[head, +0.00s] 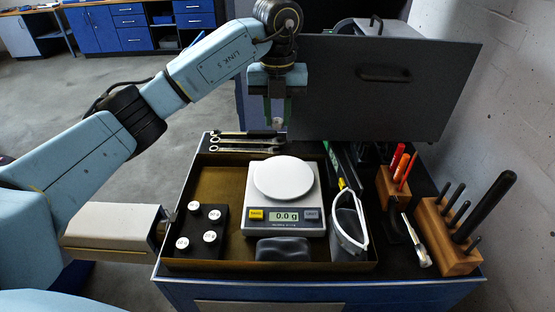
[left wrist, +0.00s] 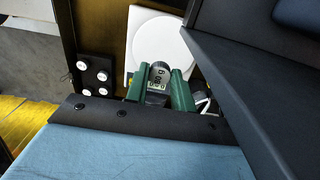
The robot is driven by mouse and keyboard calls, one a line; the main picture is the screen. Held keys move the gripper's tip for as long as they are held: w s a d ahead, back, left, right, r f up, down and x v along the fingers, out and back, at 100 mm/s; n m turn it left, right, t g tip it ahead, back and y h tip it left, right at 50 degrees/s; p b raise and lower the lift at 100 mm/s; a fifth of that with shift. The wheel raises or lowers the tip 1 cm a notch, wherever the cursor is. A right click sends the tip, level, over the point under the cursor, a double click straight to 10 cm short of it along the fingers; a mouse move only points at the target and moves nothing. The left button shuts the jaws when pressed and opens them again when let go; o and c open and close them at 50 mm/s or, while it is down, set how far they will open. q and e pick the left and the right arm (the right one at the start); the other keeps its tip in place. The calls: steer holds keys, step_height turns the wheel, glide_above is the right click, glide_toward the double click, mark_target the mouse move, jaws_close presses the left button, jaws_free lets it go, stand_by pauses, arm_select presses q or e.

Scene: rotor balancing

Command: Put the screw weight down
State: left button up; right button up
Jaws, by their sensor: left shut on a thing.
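My left gripper (head: 278,114) is raised behind the scale, in front of a dark grey panel, fingers pointing down. In the left wrist view its green fingers (left wrist: 160,90) are shut on the screw weight (left wrist: 157,72), a small dark cylinder with a marked pale end face. The digital scale (head: 285,222) stands in the tray, its round white pan (head: 283,178) empty and its display reading 0.0 g. A black block (head: 201,232) left of the scale holds several white-topped weights. My right gripper is not seen.
The shallow tray (head: 212,267) also holds a dark pouch (head: 283,249) and a grey bin with a white rim (head: 349,228). Wrenches (head: 240,142) lie behind it. Wooden tool holders (head: 447,236) stand right. The large grey panel (head: 385,90) rises close beside my left gripper.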

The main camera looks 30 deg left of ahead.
mark_target(277, 169)
arm_select(q)
step_height(277, 169, down, 12)
steer(key=shift+p, duration=0.35)
steer(key=o, duration=1)
steer(key=shift+f, duration=0.1)
steer(key=shift+r, duration=0.2)
step_height(277, 169, up, 12)
steer(key=shift+f+b, duration=0.1)
steer(key=shift+b, duration=0.25)
